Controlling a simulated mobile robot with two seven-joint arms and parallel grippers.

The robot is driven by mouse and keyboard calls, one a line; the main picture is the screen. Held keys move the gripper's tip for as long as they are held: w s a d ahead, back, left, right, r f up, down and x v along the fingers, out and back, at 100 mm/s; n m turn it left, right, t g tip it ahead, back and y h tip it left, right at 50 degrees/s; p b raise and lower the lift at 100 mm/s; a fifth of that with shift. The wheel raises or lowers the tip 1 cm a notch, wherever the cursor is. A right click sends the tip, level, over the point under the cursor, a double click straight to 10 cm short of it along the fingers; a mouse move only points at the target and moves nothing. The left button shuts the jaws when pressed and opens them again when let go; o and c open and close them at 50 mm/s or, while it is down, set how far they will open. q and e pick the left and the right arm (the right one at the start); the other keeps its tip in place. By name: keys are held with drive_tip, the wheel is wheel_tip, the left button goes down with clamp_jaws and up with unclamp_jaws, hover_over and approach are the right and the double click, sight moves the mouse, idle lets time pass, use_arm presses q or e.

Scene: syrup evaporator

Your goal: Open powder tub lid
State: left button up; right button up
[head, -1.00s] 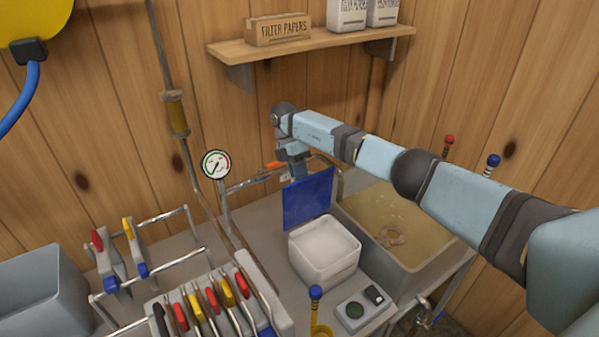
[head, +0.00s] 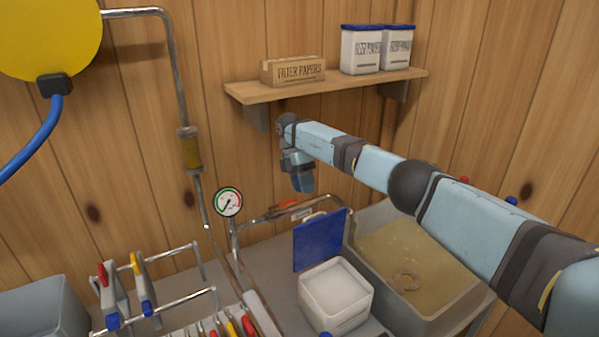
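The white powder tub (head: 335,296) stands on the grey counter beside the syrup pan. Its blue lid (head: 320,240) is open and stands almost upright at the tub's back edge. White powder shows inside the tub. My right gripper (head: 303,186) hangs above and behind the lid, pointing down, with a visible gap between its tips and the lid. I cannot make out whether its fingers are apart. My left gripper is not in view.
The pan (head: 440,318) of amber liquid lies right of the tub. A pressure gauge (head: 229,202) and pipes stand left of the lid. A shelf (head: 330,86) holds filter papers (head: 293,71) and two lidded tubs (head: 361,50). Several coloured-handled tools (head: 235,327) stand at the front.

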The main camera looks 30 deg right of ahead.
drive_tip(key=v, duration=0.5)
idle(0.5)
